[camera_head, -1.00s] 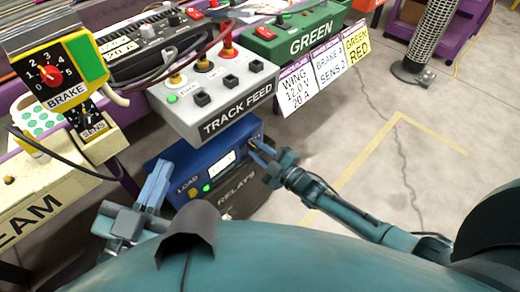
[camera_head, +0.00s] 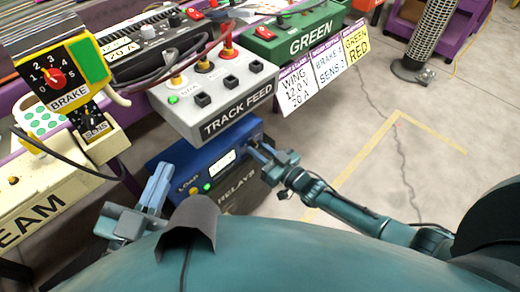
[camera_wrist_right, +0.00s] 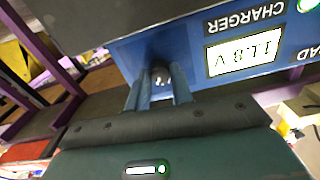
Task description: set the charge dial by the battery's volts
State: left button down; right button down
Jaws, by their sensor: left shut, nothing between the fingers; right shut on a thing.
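The blue charger (camera_head: 205,186) sits low under the grey TRACK FEED box. Its lit screen (camera_head: 222,163) also shows upside down in the right wrist view (camera_wrist_right: 243,54) and seems to read 11.8 V. My right gripper (camera_head: 258,151) is at the charger's right front. In the right wrist view it is shut on a small dark dial knob (camera_wrist_right: 160,76), largely hidden between the fingers; its pointer cannot be read. My left gripper (camera_head: 158,182) is shut and empty, left of the charger. A battery cannot be made out.
The TRACK FEED box (camera_head: 237,112) overhangs the charger. A dark RELAYS box (camera_head: 240,192) is below it. Cards (camera_head: 294,90) at its right include WING 12.0 V 20 A. A yellow BRAKE panel (camera_head: 62,75) stands left.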

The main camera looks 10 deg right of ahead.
jog(key=shift+m, duration=1.2)
pick_arm(q)
jog(key=shift+w+r, duration=0.1)
jog(key=shift+r, duration=0.25)
pick_arm(e)
jog(key=shift+f+m, duration=0.1)
jog(key=shift+m, duration=1.1)
pick_arm(q)
jog(key=shift+f, duration=0.15)
jog(key=shift+f, duration=0.15)
pick_arm(e)
jog(key=c, duration=1.2)
grip_release()
jog(key=shift+c, duration=0.2)
pick_arm(q)
jog(key=p, duration=0.3)
jog(key=shift+s+a+m+y, duration=0.25)
jog(key=shift+m+y, duration=0.15)
pick_arm(e)
jog(key=v, duration=1.3)
